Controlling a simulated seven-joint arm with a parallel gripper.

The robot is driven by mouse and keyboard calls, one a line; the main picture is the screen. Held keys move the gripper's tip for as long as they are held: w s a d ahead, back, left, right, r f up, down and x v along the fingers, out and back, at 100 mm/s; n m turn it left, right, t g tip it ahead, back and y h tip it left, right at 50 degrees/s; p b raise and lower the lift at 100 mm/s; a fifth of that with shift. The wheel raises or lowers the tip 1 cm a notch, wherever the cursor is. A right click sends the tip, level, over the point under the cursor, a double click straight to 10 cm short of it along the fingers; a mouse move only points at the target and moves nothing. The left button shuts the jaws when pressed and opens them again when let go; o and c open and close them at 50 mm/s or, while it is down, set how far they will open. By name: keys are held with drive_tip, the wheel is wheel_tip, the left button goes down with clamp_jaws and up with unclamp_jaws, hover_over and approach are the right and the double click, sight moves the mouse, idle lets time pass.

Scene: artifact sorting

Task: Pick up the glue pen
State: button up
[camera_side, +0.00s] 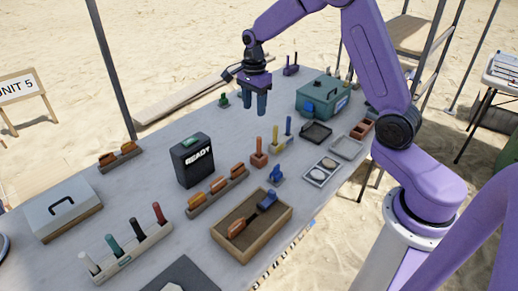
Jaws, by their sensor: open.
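My gripper (255,108) hangs above the far half of the table, fingers pointing down, open with nothing between them. I cannot tell for certain which object is the glue pen. A pale rack (128,257) at the front left holds several upright pen-like sticks: a white one (89,263), a teal one (113,246), a dark one (136,231) and a red one (159,213). An orange stick (258,146) stands upright in a reddish block, and a yellow stick (275,134) stands in another block. The gripper is apart from all of these.
A black box reading READY (192,160) stands mid-table. An orange-piece rack (217,190) and a wooden tray (230,247) with a blue-and-orange tool lie nearer. A green toolbox (320,98) is at the back right, a white lidded box (62,209) at left.

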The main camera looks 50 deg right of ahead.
drive_tip(key=w+d+f+m, duration=0.1)
drive_tip(key=w+d+m, duration=0.1)
drive_tip(key=d, duration=0.1)
hover_over(259, 152)
drive_tip(key=w, duration=0.1)
drive_tip(key=shift+m, duration=0.4)
drive_tip(key=f, duration=1.2)
drive_tip(key=shift+d+f, duration=0.25)
drive_tip(key=shift+d, duration=0.15)
drive_tip(key=shift+s+f, duration=0.2)
drive_tip(key=shift+f, duration=2.45)
clamp_jaws()
